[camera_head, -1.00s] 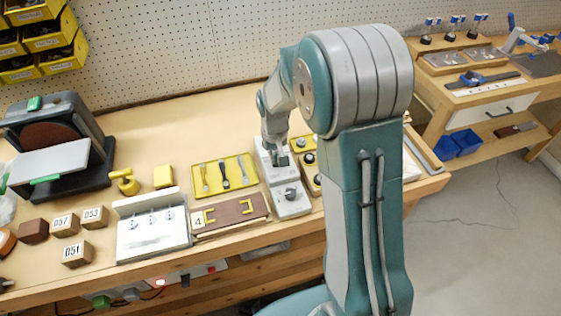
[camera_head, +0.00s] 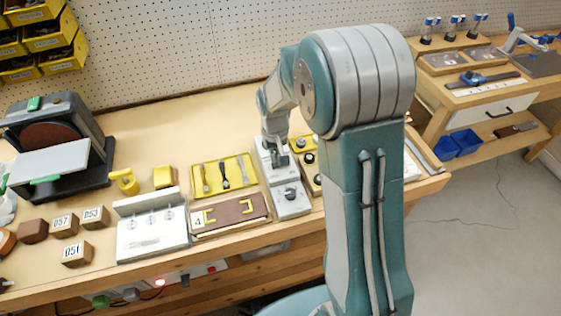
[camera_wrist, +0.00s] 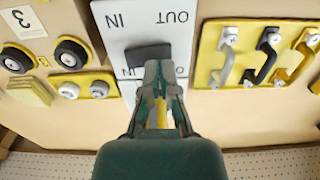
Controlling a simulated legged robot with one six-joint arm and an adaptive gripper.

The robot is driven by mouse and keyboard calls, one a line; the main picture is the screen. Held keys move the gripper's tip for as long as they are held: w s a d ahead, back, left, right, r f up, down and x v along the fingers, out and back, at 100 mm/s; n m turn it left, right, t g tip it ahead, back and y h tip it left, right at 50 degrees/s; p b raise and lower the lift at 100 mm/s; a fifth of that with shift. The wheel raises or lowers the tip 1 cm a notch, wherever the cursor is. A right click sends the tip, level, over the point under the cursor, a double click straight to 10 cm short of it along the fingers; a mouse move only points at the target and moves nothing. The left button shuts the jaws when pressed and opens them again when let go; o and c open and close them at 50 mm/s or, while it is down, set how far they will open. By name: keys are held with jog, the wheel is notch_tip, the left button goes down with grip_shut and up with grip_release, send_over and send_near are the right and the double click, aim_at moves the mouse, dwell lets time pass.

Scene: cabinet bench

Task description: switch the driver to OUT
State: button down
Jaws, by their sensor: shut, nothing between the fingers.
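The driver is a light grey panel (camera_head: 292,208) on the bench, with a dark round knob (camera_head: 290,194) near its front end. In the wrist view the panel (camera_wrist: 118,40) appears upside down, with IN and OUT printed on it and a dark switch bar (camera_wrist: 147,53) across its middle. My gripper (camera_wrist: 162,66) is shut and empty, its tips at the bar's lower right edge; I cannot tell whether they touch it. The tips hide part of the lower lettering. In the head view my gripper (camera_head: 279,160) is over the panel's far part.
A yellow tray with several handles or tools (camera_head: 223,176) lies left of the panel. A brown block with yellow brackets (camera_head: 229,213) is in front of it. A board with dark knobs (camera_wrist: 73,53) stands close on the panel's other side. Bare bench lies behind.

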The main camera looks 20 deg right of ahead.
aim_at(275, 164)
jog(key=shift+r, duration=2.9)
jog(key=shift+r, duration=0.15)
jog(key=s+r+t, duration=0.2)
jog(key=s+r, duration=0.5)
jog(key=s, duration=0.4)
jog(key=s+r+t, duration=0.3)
jog(key=s+r, duration=0.5)
jog(key=s, duration=0.4)
jog(key=shift+t, duration=0.3)
